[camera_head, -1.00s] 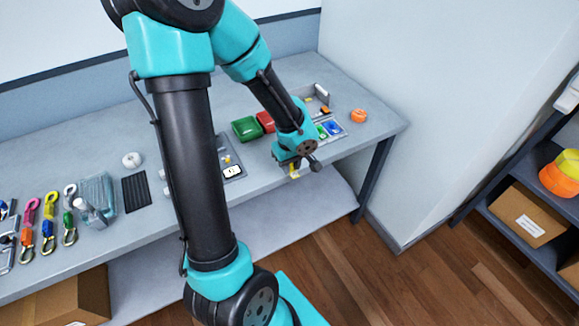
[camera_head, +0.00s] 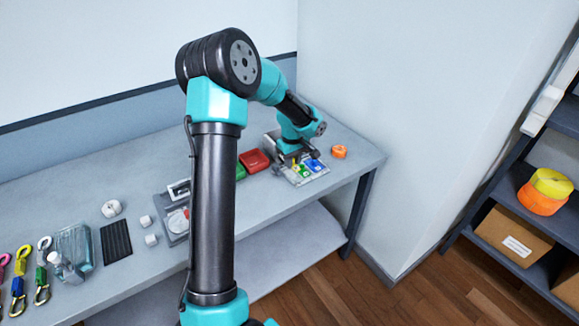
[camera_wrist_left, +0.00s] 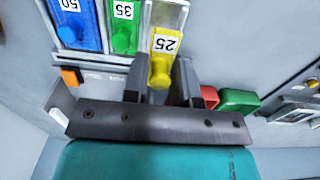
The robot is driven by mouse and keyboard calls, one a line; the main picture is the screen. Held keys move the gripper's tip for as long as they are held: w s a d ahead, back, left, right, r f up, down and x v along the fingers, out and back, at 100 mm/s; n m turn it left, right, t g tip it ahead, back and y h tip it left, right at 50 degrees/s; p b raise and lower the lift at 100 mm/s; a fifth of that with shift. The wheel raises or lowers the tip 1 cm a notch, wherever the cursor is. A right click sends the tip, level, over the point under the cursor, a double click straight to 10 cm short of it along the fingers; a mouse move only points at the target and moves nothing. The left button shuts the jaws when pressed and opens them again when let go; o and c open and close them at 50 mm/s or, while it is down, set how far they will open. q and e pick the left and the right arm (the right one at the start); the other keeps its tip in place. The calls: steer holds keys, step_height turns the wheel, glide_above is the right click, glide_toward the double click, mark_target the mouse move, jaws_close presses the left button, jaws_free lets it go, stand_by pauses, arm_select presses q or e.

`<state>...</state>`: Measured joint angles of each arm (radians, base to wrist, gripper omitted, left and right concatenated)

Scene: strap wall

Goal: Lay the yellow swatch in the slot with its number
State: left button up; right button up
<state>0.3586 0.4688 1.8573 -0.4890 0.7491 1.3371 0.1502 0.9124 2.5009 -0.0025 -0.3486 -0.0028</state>
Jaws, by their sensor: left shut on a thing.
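The yellow swatch (camera_wrist_left: 165,45) bears an upside-down 25 and has a round yellow knob. My left gripper (camera_wrist_left: 160,84) is shut on it at the knob, with one finger on each side. The swatch is over or in the pale slot (camera_wrist_left: 169,9) beside the green swatch; I cannot tell whether it touches the bottom. The green swatch (camera_wrist_left: 124,28), marked 35, and the blue swatch (camera_wrist_left: 79,25), marked 50, lie alongside. In the head view my left gripper (camera_head: 295,158) is at the left end of the swatch tray (camera_head: 297,182). My right gripper is out of view.
A red container (camera_head: 255,160) stands left of the gripper, with a green one (camera_head: 240,171) beside it. An orange ring (camera_head: 339,151) lies right of the tray. A grey tray (camera_head: 176,226) is farther left.

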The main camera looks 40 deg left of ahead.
mark_target(292, 176)
arm_select(q)
steer(key=shift+f, duration=0.1)
stand_by(0.3)
steer(key=shift+f, duration=2.05)
steer(key=shift+s+f, duration=0.1)
steer(key=shift+f, duration=0.15)
steer(key=o, duration=0.9)
steer(key=shift+d, duration=0.1)
steer(key=shift+o, duration=0.5)
steer(key=shift+s+f, duration=0.1)
steer(key=shift+o, duration=0.4)
steer(key=shift+o, duration=1.2)
steer(key=shift+r, duration=3.15)
